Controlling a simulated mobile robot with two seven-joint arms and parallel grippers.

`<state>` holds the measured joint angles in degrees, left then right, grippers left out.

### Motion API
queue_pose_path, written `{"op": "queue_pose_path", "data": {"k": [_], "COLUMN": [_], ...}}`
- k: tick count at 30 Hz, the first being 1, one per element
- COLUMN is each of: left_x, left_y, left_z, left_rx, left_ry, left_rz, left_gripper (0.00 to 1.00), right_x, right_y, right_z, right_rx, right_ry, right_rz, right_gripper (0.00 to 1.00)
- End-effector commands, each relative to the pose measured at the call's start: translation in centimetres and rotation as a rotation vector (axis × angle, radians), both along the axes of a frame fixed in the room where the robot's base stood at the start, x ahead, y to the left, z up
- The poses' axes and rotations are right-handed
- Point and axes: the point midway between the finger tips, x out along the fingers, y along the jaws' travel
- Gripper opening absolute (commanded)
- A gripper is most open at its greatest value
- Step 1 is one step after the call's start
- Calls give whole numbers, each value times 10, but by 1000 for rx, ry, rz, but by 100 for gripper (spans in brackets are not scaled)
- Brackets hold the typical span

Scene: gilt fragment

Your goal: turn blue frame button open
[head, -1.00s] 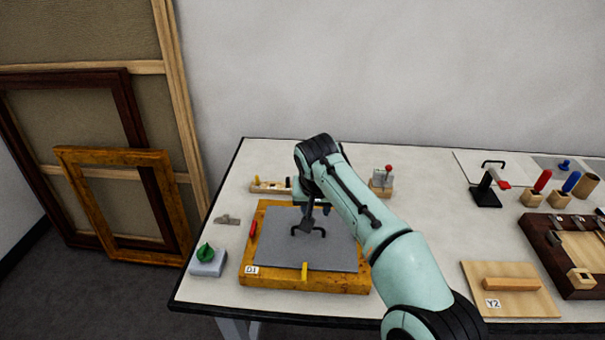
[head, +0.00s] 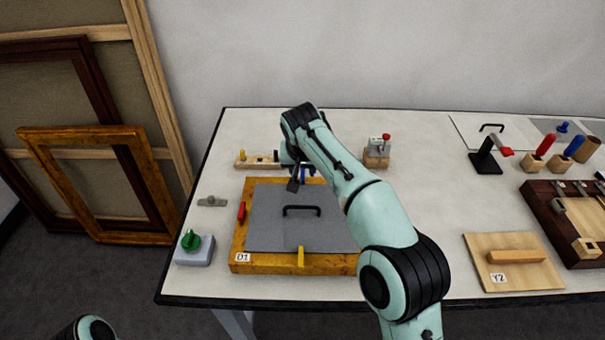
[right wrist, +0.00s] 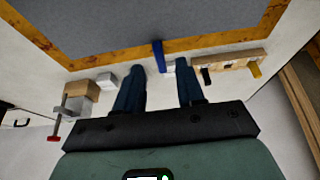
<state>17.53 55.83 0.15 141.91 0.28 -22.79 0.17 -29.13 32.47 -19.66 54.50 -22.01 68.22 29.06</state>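The blue frame button (right wrist: 159,57) lies across the gilt frame's rail in the right wrist view, one end toward the grey panel. In the head view, blue shows at the frame's far rail (head: 304,173), partly hidden by my right gripper. The gilt frame (head: 238,256), marked D1, lies flat around the grey panel (head: 272,230) with its black handle. My right gripper (head: 299,182) is at the far rail. In the right wrist view its fingers (right wrist: 158,68) are apart, with the button seen between their tips; contact cannot be told. My left gripper is not in view.
A red button (head: 241,211) lies along the left rail; a yellow one (head: 300,257) crosses the near rail. A wooden block with pegs (head: 253,161) and a clamp on wood (head: 377,155) stand beyond the frame. A green knob (head: 191,241) is at left.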

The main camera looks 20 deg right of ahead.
Motion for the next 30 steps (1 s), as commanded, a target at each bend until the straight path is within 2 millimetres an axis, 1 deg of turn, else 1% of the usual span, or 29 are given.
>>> {"op": "queue_pose_path", "data": {"k": [1,6,10,17,18,20,21,30], "left_x": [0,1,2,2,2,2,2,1], "left_y": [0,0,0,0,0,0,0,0], "left_z": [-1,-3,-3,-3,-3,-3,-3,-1], "left_rx": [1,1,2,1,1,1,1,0], "left_ry": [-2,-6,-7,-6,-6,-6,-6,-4], "left_rz": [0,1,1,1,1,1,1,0], "left_gripper": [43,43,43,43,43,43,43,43], "right_x": [3,9,10,11,11,11,11,11], "right_y": [-2,-3,-3,-3,-3,-3,-3,-3], "right_z": [-9,-23,-27,-27,-27,-27,-27,-26], "right_rx": [-1,0,0,0,0,0,0,-1], "right_ry": [2,1,0,0,0,0,0,0], "right_rz": [-1,1,1,0,0,1,0,-14], "right_gripper": [38,38,38,38,25,6,0,0]}}
